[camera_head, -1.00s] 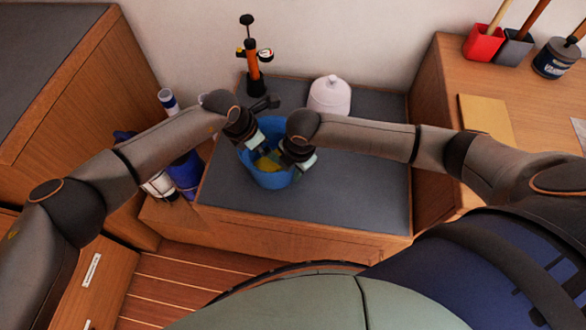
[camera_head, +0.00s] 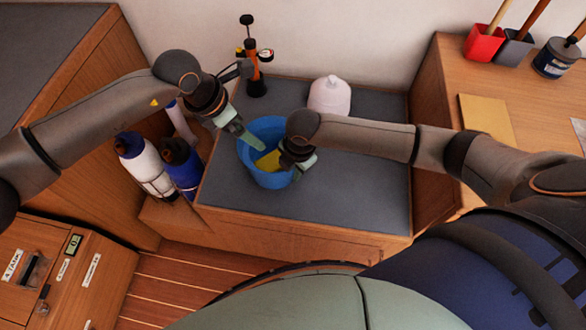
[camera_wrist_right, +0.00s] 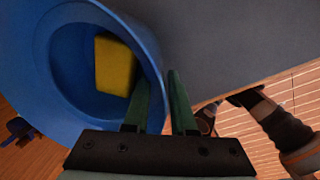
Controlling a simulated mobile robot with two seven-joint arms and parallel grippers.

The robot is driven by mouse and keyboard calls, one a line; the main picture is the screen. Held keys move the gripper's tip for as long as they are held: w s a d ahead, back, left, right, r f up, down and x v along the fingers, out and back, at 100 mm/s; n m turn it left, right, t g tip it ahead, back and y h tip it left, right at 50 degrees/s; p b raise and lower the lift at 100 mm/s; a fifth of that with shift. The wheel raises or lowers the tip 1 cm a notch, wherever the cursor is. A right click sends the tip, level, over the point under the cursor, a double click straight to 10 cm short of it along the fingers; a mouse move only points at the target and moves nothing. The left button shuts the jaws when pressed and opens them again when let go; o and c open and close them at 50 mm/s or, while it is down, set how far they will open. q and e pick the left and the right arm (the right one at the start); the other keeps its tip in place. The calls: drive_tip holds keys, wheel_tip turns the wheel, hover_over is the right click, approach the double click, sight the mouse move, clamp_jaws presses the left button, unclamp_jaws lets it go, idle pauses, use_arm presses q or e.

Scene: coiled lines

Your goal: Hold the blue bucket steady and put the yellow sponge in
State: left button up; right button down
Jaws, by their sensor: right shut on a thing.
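The blue bucket (camera_head: 270,180) stands on the dark grey top of a low cabinet. The yellow sponge (camera_head: 268,161) lies inside it, also seen in the right wrist view (camera_wrist_right: 115,65) against the inner wall. My right gripper (camera_head: 299,166) is shut on the bucket's rim at its right side; in the right wrist view the blue wall (camera_wrist_right: 155,60) passes between the fingers. My left gripper (camera_head: 250,138) is at the bucket's upper left rim, apart from the sponge. Its fingers overlap in the picture, so their opening is unclear.
A pale pink jug (camera_head: 330,96) stands behind the bucket, and an orange and black pump (camera_head: 255,75) stands at the back left. Bottles (camera_head: 182,165) stand left of the cabinet top. The grey top (camera_head: 350,190) right of the bucket is clear.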

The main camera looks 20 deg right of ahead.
drive_tip(key=c, duration=0.7)
unclamp_jaws()
drive_tip(key=shift+o, duration=0.2)
wheel_tip(320, 180, up, 12)
drive_tip(key=s, duration=0.1)
drive_tip(key=shift+s+d, duration=0.3)
